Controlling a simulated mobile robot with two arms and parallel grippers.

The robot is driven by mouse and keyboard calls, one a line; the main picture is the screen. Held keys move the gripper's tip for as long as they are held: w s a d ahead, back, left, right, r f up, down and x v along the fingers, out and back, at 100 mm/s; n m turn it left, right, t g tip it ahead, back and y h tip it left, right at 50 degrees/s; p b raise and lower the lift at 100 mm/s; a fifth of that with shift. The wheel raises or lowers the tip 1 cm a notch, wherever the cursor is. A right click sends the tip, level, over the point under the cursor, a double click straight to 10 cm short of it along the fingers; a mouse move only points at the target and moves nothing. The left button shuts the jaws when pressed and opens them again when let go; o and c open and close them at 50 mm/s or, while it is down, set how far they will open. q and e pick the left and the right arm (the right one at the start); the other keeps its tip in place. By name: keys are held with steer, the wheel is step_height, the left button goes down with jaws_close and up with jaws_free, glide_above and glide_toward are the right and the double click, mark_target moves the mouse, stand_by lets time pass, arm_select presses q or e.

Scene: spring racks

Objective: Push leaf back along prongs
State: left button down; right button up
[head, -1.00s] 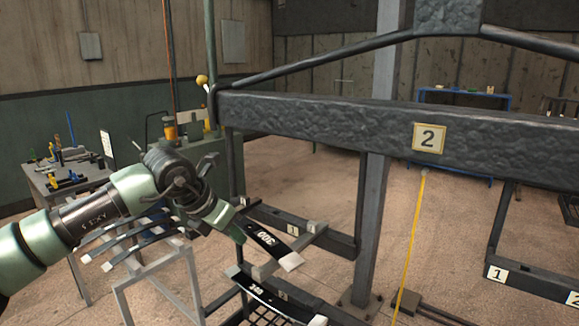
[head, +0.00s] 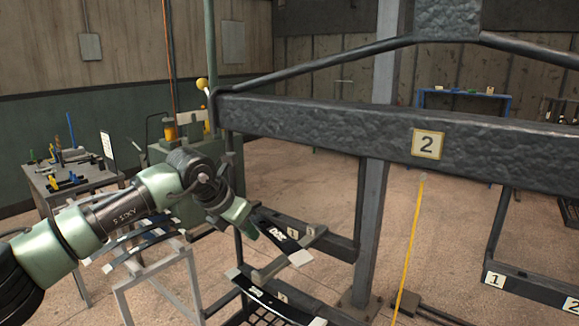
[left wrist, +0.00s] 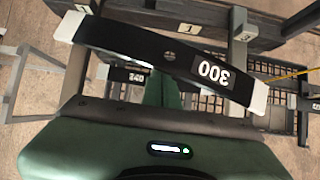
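A dark leaf marked 300, with white ends (head: 285,240), lies across the rack prongs (head: 270,268) in the head view. It also spans the left wrist view (left wrist: 150,50), slightly tilted, just beyond my gripper. My left gripper (head: 248,229) is at the leaf's near long side and looks close to or touching it. In the left wrist view its green body fills the bottom, and a green part shows partly behind the leaf. Its fingertips are hidden, so I cannot tell its opening or any grip. My right gripper is out of view.
Another leaf, marked 240 (head: 262,295), lies lower in front. A rack beam (head: 320,240) labelled 1 runs behind. A heavy beam (head: 300,121) labelled 2 crosses above. Several leaves lie on a grey stand (head: 150,268) at left. A tool table (head: 75,172) stands behind it.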

arm_select(q)
steer(key=shift+w+d+r+p, duration=0.1)
steer(key=shift+w+d+p, duration=0.35)
steer(key=shift+w+d, duration=0.5)
steer(key=s+a+b, duration=0.3)
steer(key=s+a, duration=0.1)
steer(key=shift+s+b, duration=0.3)
steer(key=shift+b, duration=0.05)
